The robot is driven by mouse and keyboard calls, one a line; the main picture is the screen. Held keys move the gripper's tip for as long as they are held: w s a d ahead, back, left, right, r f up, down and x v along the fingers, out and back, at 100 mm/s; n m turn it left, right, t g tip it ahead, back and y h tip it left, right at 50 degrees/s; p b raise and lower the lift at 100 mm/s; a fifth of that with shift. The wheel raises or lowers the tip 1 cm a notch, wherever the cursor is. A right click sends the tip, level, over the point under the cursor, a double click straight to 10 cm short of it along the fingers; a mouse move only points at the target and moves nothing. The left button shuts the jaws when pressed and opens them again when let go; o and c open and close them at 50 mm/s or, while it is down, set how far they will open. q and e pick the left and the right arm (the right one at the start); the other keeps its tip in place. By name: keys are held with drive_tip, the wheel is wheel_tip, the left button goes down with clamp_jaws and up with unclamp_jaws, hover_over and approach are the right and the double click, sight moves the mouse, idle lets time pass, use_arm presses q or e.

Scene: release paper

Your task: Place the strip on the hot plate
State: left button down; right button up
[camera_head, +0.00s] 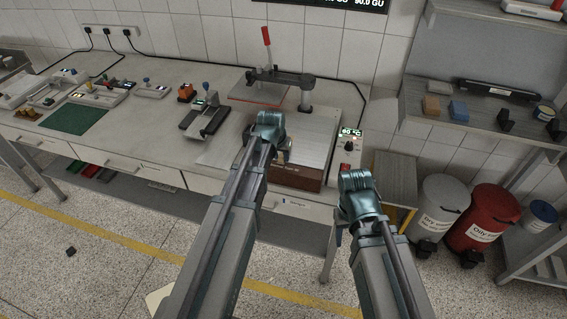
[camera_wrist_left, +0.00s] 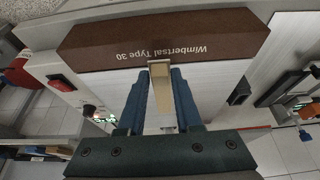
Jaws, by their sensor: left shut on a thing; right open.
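The hot plate (camera_head: 312,140) is a pale flat surface with a brown front panel (camera_head: 296,177), on the right part of the bench. The brown panel, lettered "Wimbertsal Type 30", also shows in the left wrist view (camera_wrist_left: 120,38). My left gripper (camera_head: 282,152) is at the front left part of the plate. It is shut on a narrow tan strip (camera_wrist_left: 161,92), which lies between the two blue fingers in the left wrist view. Whether the strip touches the plate cannot be told. My right gripper (camera_head: 352,186) is in front of the bench, apart from the plate; its fingers are mostly hidden.
A press with a red handle (camera_head: 266,36) stands behind the plate. A control box (camera_head: 349,140) reading 90 °C is at its right. A grey device (camera_head: 205,118) stands to the left. Bins, including a red one (camera_head: 483,215), stand on the floor at right.

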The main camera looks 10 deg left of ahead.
sight(280, 161)
use_arm(q)
wheel_tip(280, 161, down, 2)
drive_tip(key=shift+s+a+f+b, duration=0.1)
drive_tip(key=shift+f+b, duration=0.1)
drive_tip(key=shift+b, duration=0.3)
drive_tip(key=shift+s+a+f, duration=0.1)
drive_tip(key=shift+f, duration=0.1)
drive_tip(key=shift+r, duration=0.1)
use_arm(e)
wheel_tip(280, 161, down, 2)
drive_tip(key=shift+f, duration=0.25)
drive_tip(key=shift+s+a, duration=0.1)
use_arm(q)
drive_tip(key=shift+f+b, duration=0.2)
drive_tip(key=shift+b, duration=0.15)
drive_tip(key=c, duration=0.6)
unclamp_jaws()
drive_tip(key=shift+r, duration=0.1)
use_arm(e)
drive_tip(key=shift+f, duration=0.15)
use_arm(q)
drive_tip(key=shift+r, duration=0.15)
